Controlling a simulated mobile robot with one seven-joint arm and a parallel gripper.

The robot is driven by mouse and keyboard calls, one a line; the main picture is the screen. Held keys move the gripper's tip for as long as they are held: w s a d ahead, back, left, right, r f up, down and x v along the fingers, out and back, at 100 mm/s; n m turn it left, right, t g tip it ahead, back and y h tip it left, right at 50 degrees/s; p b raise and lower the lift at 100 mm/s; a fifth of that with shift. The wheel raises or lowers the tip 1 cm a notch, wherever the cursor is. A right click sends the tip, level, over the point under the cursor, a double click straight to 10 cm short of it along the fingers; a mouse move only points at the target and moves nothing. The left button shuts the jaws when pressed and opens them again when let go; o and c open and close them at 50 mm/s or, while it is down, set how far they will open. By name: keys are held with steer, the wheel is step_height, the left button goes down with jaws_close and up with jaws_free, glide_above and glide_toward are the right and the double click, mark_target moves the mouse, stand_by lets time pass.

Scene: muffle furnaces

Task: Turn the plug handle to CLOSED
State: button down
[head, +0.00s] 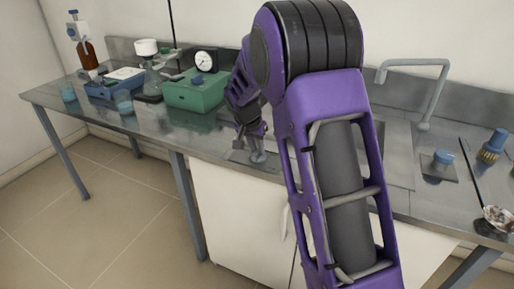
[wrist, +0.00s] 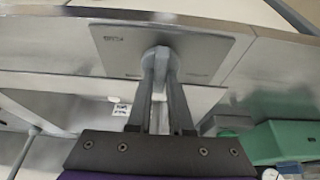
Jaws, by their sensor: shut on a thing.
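The plug handle (wrist: 160,50) is a grey knob on a flat metal plate (wrist: 215,48) set at the front of the steel bench. My gripper (wrist: 160,68) is shut on the handle, one finger on each side, in the wrist view. In the head view my gripper (head: 257,152) reaches down to the same plate (head: 238,157) near the bench's front edge. Small marks on the plate are too blurred to read, so which way the handle points cannot be told. The fingers hide much of the handle.
A green box (head: 195,92) with a gauge (head: 205,61) stands left of my gripper. Further left are a blue device (head: 112,88) and a brown bottle (head: 86,52).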

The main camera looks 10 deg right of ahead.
steer(key=shift+n, duration=0.4)
steer(key=n+y, duration=0.1)
steer(key=n, duration=0.1)
steer(key=n+p, duration=0.1)
steer(key=shift+s+d+r+n+t+y+p, duration=0.1)
steer(key=shift+d+r+n+t+y+p, duration=0.1)
steer(key=shift+n+t+y+p, duration=0.15)
steer(key=n+y+p, duration=0.2)
steer(key=n+p, duration=0.1)
steer(key=n, duration=0.1)
steer(key=shift+d+n, duration=0.15)
steer(key=shift+n, duration=0.2)
steer(key=n+y+p, duration=0.1)
steer(key=n+p, duration=0.2)
steer(key=n, duration=0.1)
steer(key=shift+y, duration=0.35)
steer(key=n+g, duration=0.1)
steer(key=n, duration=0.1)
steer(key=n+y+p, duration=0.1)
steer(key=n, duration=0.1)
steer(key=shift+d+f+n+g+p, duration=0.1)
steer(key=shift+f+n+g+p, duration=0.05)
steer(key=shift+n+g+p, duration=0.2)
steer(key=c, duration=0.8)
jaws_free()
